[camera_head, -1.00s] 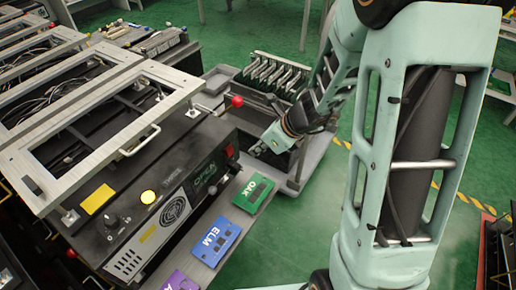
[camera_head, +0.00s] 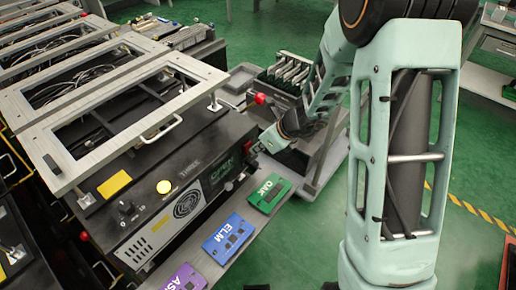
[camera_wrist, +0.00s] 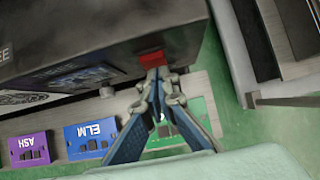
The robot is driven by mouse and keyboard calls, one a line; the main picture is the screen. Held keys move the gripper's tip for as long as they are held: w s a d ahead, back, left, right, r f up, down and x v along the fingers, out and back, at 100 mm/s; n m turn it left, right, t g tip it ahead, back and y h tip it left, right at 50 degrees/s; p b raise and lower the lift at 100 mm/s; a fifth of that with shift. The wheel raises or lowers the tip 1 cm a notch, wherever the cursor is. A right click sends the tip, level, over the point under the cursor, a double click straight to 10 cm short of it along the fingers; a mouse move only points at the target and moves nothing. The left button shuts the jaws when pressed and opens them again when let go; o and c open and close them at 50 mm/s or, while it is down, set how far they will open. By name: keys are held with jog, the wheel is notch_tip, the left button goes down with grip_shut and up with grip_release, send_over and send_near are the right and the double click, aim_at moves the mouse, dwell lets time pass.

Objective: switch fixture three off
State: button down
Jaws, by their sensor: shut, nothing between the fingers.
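Fixture three (camera_head: 150,222) is a black box with "THREE" on its front, a lit yellow button, a fan grille, a knob and a green display (camera_head: 222,174) reading "OPEN". A red switch (camera_head: 249,147) sits at the right end of its front; it also shows in the wrist view (camera_wrist: 151,59). My gripper (camera_head: 266,143) is at that end of the box. In the wrist view my gripper (camera_wrist: 157,72) is shut and empty, its tips right at the red switch and partly covering it. I cannot tell if they touch.
On the ledge in front lie a green OAK card (camera_head: 269,193), a blue ELM card (camera_head: 228,239) and a purple ASH card (camera_head: 187,278). A grey cart (camera_head: 325,165) stands behind my gripper.

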jog(key=shift+f+b, duration=0.15)
jog(key=shift+b, duration=0.15)
jog(key=shift+w+a+f+b, duration=0.1)
jog(key=shift+f+b, duration=0.2)
jog(key=shift+b, duration=0.8)
jog(key=shift+t+y+b, duration=0.3)
jog(key=shift+y+b, duration=0.1)
jog(key=shift+b, duration=0.65)
jog(key=shift+w+a+r+p, duration=0.1)
jog(key=shift+a+r+p, duration=0.05)
jog(key=shift+r+p, duration=0.45)
jog(key=shift+w+a+r+p, duration=0.15)
jog(key=shift+r+p, duration=0.2)
jog(key=shift+r, duration=0.35)
jog(key=shift+s, duration=0.1)
